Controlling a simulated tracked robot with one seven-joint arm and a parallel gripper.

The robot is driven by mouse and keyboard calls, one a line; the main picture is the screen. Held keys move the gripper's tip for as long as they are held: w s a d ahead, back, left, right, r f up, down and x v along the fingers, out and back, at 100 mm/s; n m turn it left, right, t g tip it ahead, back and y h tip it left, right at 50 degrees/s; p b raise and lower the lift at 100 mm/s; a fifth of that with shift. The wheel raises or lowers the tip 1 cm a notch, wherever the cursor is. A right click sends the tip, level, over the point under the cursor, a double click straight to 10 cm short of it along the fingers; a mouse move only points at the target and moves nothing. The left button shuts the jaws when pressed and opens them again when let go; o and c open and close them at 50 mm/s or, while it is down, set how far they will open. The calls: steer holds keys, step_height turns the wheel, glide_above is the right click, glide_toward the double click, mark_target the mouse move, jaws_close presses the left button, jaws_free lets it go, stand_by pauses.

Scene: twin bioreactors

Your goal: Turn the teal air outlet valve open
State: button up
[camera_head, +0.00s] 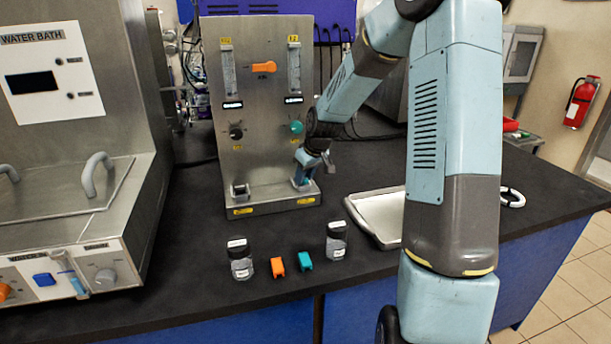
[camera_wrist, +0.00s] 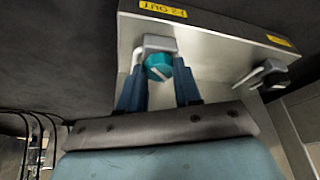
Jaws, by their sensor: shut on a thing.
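The teal air outlet valve (camera_wrist: 156,62) is a round teal knob with a pale diagonal mark, on a grey fitting beside a yellow label that reads upside down in the wrist view. My gripper (camera_wrist: 159,74) has one finger on each side of it and is shut on it. In the head view my gripper (camera_head: 307,172) reaches down to the lower right of the steel panel (camera_head: 262,160) and mostly hides the valve. A second outlet fitting (camera_head: 240,191) stands at the panel's lower left; its dark knob (camera_wrist: 274,78) shows in the wrist view.
A teal knob (camera_head: 296,127), a black knob (camera_head: 236,131) and an orange handle (camera_head: 264,67) sit higher on the panel. Two jars, an orange clip (camera_head: 277,268) and a teal clip (camera_head: 305,261) stand in front. A white tray (camera_head: 378,222) lies right; a water bath (camera_head: 60,110) stands left.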

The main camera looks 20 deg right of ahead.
steer(key=n, duration=0.1)
steer(key=n+y, duration=0.1)
steer(key=n, duration=0.2)
steer(key=shift+w+d+g+y, duration=0.1)
steer(key=shift+d+g+y, duration=0.2)
steer(key=shift+g, duration=0.1)
steer(key=n+g, duration=0.1)
steer(key=n, duration=0.3)
steer(key=shift+w+y, duration=0.1)
steer(key=shift+y, duration=0.2)
steer(key=shift+n+g, duration=0.3)
steer(key=o, duration=1)
steer(key=shift+o, duration=0.2)
steer(key=shift+r, duration=0.1)
steer(key=v, duration=1.3)
steer(key=shift+d+r, duration=0.2)
steer(key=shift+d, duration=0.05)
steer(key=shift+a, duration=0.1)
